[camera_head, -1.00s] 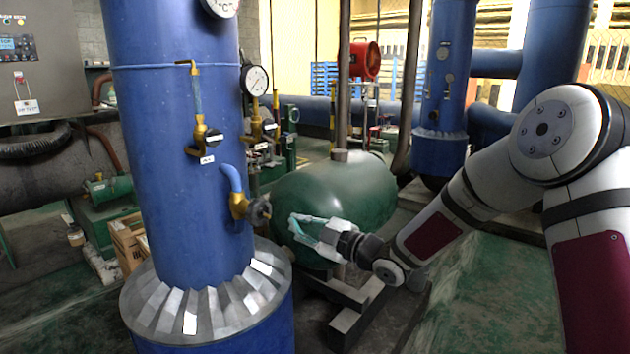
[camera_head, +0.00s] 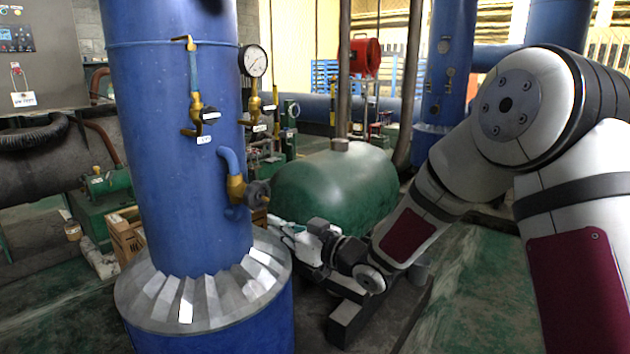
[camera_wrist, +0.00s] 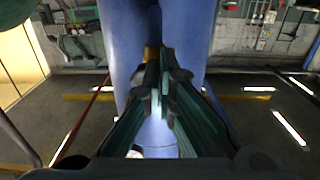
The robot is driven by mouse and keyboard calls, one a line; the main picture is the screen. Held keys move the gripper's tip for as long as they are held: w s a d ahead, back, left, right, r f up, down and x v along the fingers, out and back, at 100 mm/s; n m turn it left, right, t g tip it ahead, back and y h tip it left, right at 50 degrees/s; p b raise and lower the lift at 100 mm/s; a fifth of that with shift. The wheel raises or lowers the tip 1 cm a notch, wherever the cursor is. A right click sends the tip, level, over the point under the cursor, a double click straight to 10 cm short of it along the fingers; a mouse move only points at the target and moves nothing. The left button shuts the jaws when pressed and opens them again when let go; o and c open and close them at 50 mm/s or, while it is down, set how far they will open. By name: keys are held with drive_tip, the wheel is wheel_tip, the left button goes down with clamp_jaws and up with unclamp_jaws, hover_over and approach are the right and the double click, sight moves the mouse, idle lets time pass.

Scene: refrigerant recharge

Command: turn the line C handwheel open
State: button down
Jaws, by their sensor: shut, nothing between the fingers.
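A dark round handwheel (camera_head: 258,193) sits on a brass valve (camera_head: 236,189) that joins a bent blue pipe on the large blue column (camera_head: 180,150). No line letter can be read near it. My gripper (camera_head: 272,222) is just below and right of the handwheel, pointing left toward the column. In the wrist view its fingers (camera_wrist: 162,62) are together with nothing seen held. A brass part (camera_wrist: 152,52) shows just beyond the fingertips, in front of the blue column. The fingers hide most of the handwheel there, and contact with it cannot be told.
Two more brass valves, one on the column (camera_head: 197,112) and one under a dial gauge (camera_head: 254,60), are above the handwheel. A green tank (camera_head: 335,190) stands behind my gripper. The column's flared metal collar (camera_head: 205,300) lies below. Open floor is at right.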

drive_tip(key=x, duration=0.4)
drive_tip(key=shift+w+a+r+b, duration=0.1)
drive_tip(key=shift+w+r+b, duration=0.1)
drive_tip(key=shift+b, duration=0.2)
drive_tip(key=shift+s+a+r, duration=0.1)
drive_tip(key=shift+a+r, duration=0.1)
drive_tip(key=shift+r, duration=0.05)
idle(0.4)
drive_tip(key=shift+w+d+b, duration=0.55)
drive_tip(key=shift+w, duration=0.05)
idle(0.6)
drive_tip(key=shift+f, duration=0.1)
drive_tip(key=f+v, duration=0.1)
drive_tip(key=v, duration=0.5)
drive_tip(key=shift+w+b, duration=0.15)
drive_tip(key=shift+b, duration=0.2)
drive_tip(key=shift+d, duration=0.1)
